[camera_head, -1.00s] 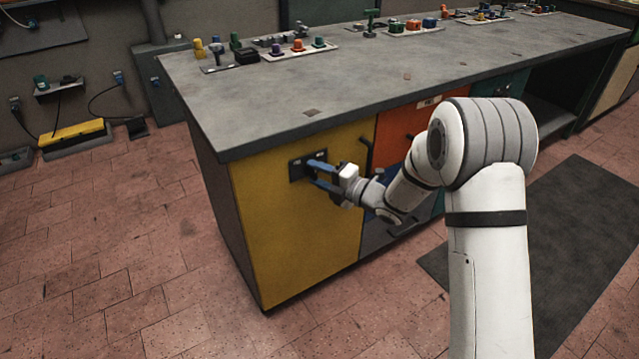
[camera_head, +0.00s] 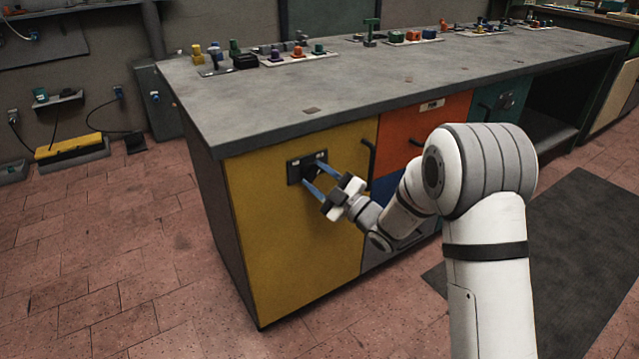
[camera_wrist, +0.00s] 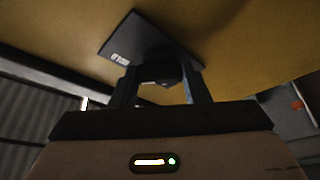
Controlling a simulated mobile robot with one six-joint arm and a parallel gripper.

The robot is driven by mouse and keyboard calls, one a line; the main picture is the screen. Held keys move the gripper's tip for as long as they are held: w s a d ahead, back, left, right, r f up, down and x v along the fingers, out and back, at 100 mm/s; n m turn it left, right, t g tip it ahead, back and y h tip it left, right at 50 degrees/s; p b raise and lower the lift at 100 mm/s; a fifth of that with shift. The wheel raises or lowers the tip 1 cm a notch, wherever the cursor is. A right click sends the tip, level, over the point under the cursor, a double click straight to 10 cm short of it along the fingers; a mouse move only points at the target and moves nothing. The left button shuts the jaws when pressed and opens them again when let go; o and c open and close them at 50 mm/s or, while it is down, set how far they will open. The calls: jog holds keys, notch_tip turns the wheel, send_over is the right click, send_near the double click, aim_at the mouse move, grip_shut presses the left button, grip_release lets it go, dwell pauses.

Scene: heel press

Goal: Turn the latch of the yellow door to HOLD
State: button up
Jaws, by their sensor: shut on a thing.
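The yellow door (camera_head: 290,245) is at the near end of the workbench and looks shut. Its latch has a dark plate (camera_head: 293,174) near the door's top edge; in the wrist view the plate (camera_wrist: 122,38) appears tilted, with small pale lettering too blurred to read surely. My gripper (camera_head: 314,178) reaches the latch from the lower right, its blue fingers against the plate. In the wrist view my gripper (camera_wrist: 160,88) is shut on the dark latch knob (camera_wrist: 162,73), one finger on each side. The fingers partly hide the knob, so its exact setting is unclear.
A dark handle (camera_head: 371,158) stands out right of the latch. An orange drawer (camera_head: 405,128) adjoins the yellow door. The grey worktop (camera_head: 350,85) overhangs above, with several small parts at its back. The tiled floor (camera_head: 130,240) left of the bench is clear.

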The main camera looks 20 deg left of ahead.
jog(key=shift+f+m, duration=0.1)
jog(key=shift+m, duration=0.4)
jog(key=o, duration=1)
jog(key=p+v, duration=0.1)
jog(key=v, duration=0.6)
jog(key=shift+s+d+f, duration=0.15)
jog(key=shift+s+d, duration=0.15)
jog(key=shift+t, duration=0.4)
